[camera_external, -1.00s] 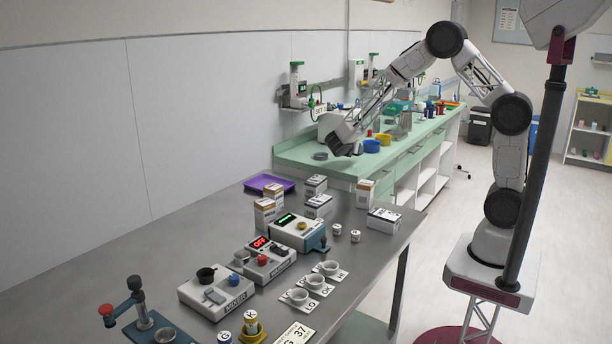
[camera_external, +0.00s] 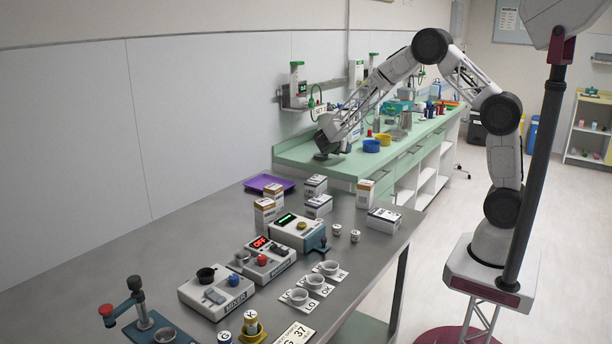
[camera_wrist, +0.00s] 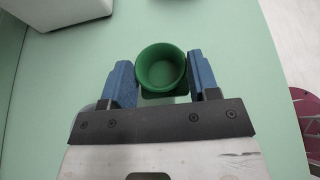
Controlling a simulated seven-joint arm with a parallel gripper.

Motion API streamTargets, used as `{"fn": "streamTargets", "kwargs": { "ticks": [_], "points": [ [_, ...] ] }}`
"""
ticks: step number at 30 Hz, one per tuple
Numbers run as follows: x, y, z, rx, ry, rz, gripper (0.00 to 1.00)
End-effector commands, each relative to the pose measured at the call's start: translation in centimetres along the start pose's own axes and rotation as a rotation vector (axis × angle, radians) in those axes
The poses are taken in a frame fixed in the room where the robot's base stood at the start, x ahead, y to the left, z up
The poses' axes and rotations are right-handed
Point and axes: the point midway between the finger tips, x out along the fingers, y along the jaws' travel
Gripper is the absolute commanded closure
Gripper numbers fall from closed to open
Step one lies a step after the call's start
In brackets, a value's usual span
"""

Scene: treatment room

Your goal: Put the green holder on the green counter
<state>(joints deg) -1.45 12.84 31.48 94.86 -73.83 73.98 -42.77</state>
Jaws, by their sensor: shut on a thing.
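The green holder (camera_wrist: 161,66) is a round, open cup with a dark green base part, seen from above in the wrist view. It sits between the two blue fingers of my gripper (camera_wrist: 160,82), which is shut on it. The pale green counter (camera_wrist: 243,75) lies beneath. I cannot tell whether the holder touches it. In the external view my gripper (camera_external: 326,148) is low over the near left end of the green counter (camera_external: 293,155). The holder cannot be made out there.
Blue (camera_external: 371,146) and yellow (camera_external: 384,139) bowls stand on the counter right of my gripper. A white box-like thing (camera_wrist: 60,8) is at upper left in the wrist view. The grey table (camera_external: 215,235) in front carries boxes, devices and a purple tray (camera_external: 268,184).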

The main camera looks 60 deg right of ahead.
Motion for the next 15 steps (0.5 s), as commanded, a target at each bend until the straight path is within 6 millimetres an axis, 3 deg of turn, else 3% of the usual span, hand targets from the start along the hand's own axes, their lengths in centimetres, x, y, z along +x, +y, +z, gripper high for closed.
{"fn": "streamTargets", "kwargs": {
  "ticks": [15],
  "points": [
    [1.3, 0.0, -3.1, 0.000, 0.000, 0.000, 0.88]
  ]
}}
